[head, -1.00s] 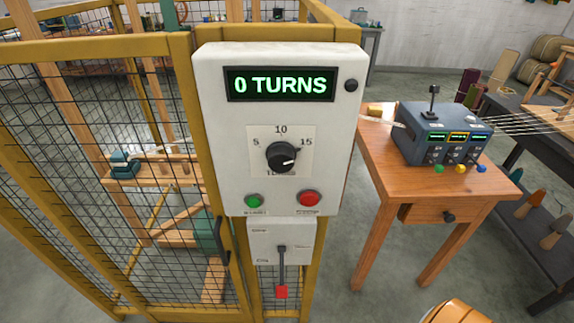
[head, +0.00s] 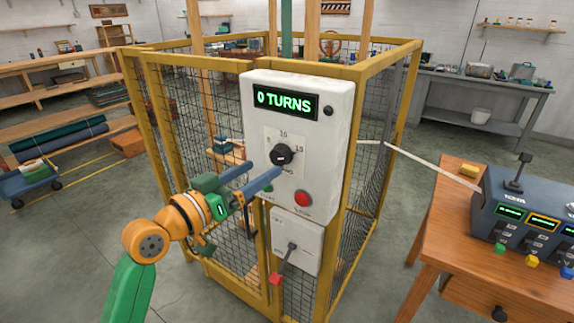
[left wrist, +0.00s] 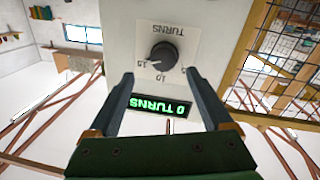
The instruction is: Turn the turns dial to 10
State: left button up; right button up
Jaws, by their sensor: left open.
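The black turns dial (head: 282,155) sits on a white control box, with 5, 10 and 15 printed around it. The display (head: 286,101) above it reads "0 TURNS" in green. My left gripper (head: 262,173) is open and empty in front of the box, its two blue-grey fingers pointing at the dial, apparently short of it. In the left wrist view the dial (left wrist: 164,56) shows upside down, ahead of and between the fingers, and the display (left wrist: 161,105) also reads upside down. My right gripper is not in view.
A red button (head: 303,198) is below the dial; a green button is partly hidden by my gripper. A lever with a red handle (head: 275,279) hangs lower. A wooden table (head: 447,225) stands at right.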

aim_at(276, 158)
pick_arm(q)
jog(key=x, duration=0.3)
jog(key=p+x, duration=0.1)
jog(key=x, duration=0.1)
jog(key=shift+w+a+f, duration=0.2)
jog(key=shift+w+a, duration=0.2)
jog(key=shift+d+r, duration=0.1)
jog(key=shift+d, duration=0.4)
jog(key=shift+w+a, duration=0.15)
jog(key=shift+c, duration=0.6)
grip_shut()
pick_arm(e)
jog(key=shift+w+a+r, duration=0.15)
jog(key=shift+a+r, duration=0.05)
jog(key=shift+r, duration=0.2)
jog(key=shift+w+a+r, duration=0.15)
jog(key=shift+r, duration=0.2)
